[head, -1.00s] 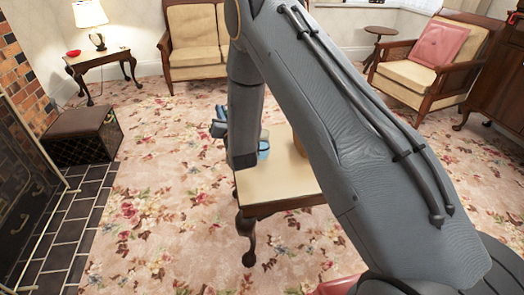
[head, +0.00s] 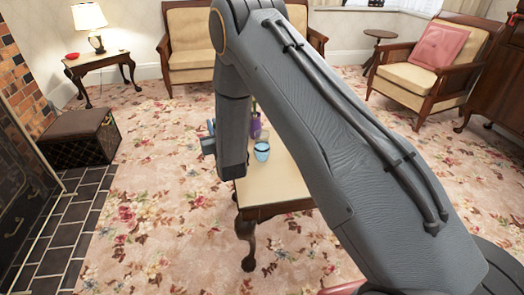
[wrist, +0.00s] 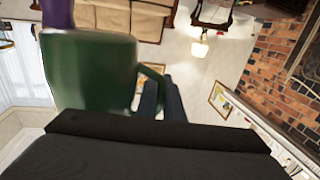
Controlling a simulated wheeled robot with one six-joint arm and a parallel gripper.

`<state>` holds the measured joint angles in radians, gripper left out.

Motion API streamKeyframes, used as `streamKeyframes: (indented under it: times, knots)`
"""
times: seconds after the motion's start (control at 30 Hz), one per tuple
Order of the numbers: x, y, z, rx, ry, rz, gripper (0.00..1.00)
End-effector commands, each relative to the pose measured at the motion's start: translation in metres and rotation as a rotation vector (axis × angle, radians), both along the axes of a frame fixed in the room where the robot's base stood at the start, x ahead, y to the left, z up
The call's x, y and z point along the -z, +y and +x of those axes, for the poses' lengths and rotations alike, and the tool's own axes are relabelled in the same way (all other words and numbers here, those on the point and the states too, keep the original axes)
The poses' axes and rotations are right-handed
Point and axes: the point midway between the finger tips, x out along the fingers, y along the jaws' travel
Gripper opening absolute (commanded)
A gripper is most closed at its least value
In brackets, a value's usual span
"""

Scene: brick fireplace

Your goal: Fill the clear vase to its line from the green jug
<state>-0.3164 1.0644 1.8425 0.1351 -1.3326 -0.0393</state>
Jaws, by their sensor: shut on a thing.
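The green jug (wrist: 95,75) fills the left of the wrist view, its handle at its right side. My gripper (wrist: 162,102) is shut on the jug at the handle. In the head view my gripper (head: 209,140) is at the left edge of the small table, and my arm hides the jug. A light blue, see-through vessel with a dark band near its rim (head: 262,151) stands on the table, right of my gripper. It may be the clear vase; its fill level is too small to tell.
A purple vase (head: 255,127) stands behind the light blue vessel on the small table (head: 262,188). My arm hides the table's right part. A dark footstool (head: 78,138) stands by the fireplace at left. Open carpet lies left of the table.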

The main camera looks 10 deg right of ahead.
Motion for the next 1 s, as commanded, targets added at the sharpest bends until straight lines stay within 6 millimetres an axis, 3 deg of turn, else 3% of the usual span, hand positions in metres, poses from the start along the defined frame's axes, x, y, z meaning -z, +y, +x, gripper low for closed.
streamKeyframes:
  times: [0.27, 0.67, 1.0]
  knots:
    - [-0.005, 0.0, 0.0, 0.0, -0.003, 0.002, 0.0]
    - [-0.031, 0.0, 0.0, 0.0, -0.003, 0.002, 0.0]
    - [-0.031, 0.0, 0.0, 0.0, -0.002, 0.001, 0.0]
